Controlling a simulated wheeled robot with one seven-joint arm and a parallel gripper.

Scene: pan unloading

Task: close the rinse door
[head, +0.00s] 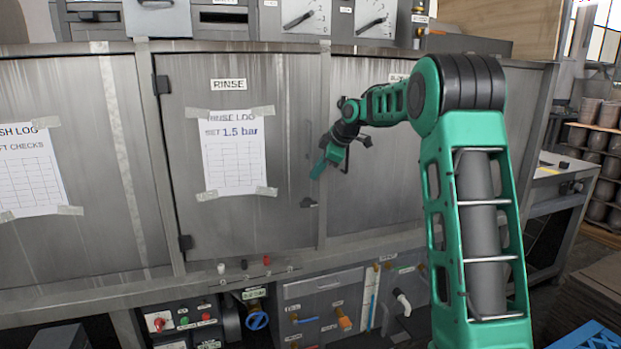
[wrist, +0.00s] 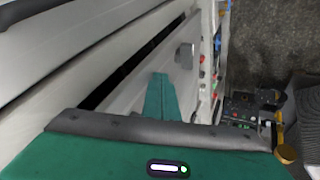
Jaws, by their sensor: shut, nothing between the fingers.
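The rinse door (head: 284,140) is a grey metal panel with a "RINSE" label and a taped log sheet. Its hinges are on its left side, and a small dark latch (head: 308,203) sits low near its right edge. In the head view it looks nearly flush with the front. In the wrist view a dark narrow gap runs along a panel edge; I cannot tell for sure whether it is this door's. My gripper (head: 319,169) is in front of the door's right edge, above the latch. Its green fingers (wrist: 160,98) are shut and empty; contact is unclear.
A door with a wash log (head: 85,110) is on the left, and another grey panel (head: 375,190) is behind my arm. Below runs a ledge with small knobs (head: 244,264), then valves and pipes. A blue crate (head: 594,337) is at the lower right.

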